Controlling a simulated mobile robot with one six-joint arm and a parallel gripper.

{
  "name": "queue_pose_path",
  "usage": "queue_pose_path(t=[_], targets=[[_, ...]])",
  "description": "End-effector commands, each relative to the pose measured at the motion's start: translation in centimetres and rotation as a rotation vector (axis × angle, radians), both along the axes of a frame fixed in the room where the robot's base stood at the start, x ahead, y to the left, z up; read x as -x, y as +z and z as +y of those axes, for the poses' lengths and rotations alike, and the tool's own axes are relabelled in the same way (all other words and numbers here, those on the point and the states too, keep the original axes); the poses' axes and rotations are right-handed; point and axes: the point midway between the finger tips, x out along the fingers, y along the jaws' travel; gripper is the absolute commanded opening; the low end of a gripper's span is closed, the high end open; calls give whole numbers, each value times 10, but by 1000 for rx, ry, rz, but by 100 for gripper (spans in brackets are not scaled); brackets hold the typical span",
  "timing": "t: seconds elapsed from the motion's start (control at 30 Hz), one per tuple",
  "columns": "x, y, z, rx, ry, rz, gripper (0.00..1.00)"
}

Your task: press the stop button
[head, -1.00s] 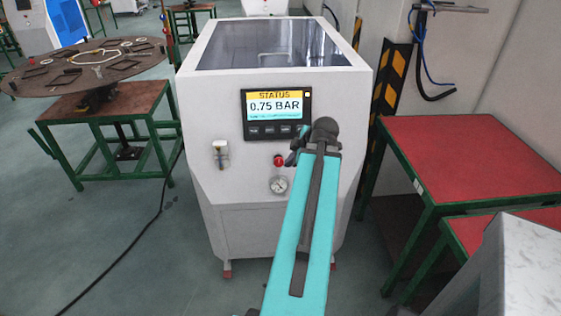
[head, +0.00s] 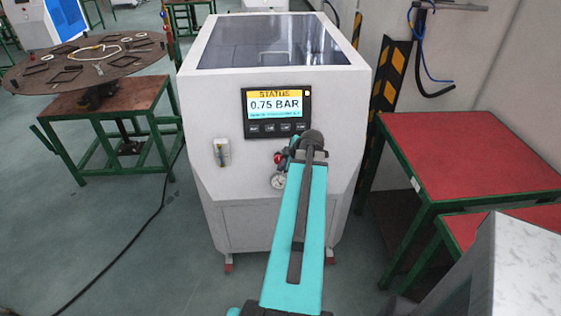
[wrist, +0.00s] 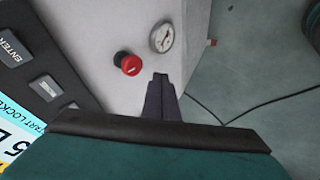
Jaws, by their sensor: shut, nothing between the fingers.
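The red round stop button (wrist: 128,64) sits on the machine's white front panel in the wrist view, up and left of my fingertips. In the head view the red button (head: 278,158) shows just left of my arm's end, under the display. My gripper (wrist: 160,82) is shut and empty, its dark fingers together. It is apart from the button in the wrist picture; the exact gap to the panel is hard to tell. In the head view my gripper (head: 284,157) is small and partly merged with the dark wrist.
A pressure gauge (wrist: 162,37) is beside the button. A status display (head: 277,112) reading 0.75 BAR is above, with keys along its lower edge. A small fitting (head: 221,152) is at the panel's left. A red table (head: 470,155) stands to the right.

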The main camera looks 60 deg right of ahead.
Motion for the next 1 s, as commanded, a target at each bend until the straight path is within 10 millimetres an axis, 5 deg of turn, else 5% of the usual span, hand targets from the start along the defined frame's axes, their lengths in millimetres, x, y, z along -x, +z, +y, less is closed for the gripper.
queue_pose_path(t=[0.5, 1.0], targets=[[-21, -9, -30, 1, 0, 0, 0], [-24, -11, -35, 1, 0, 0, 0]])
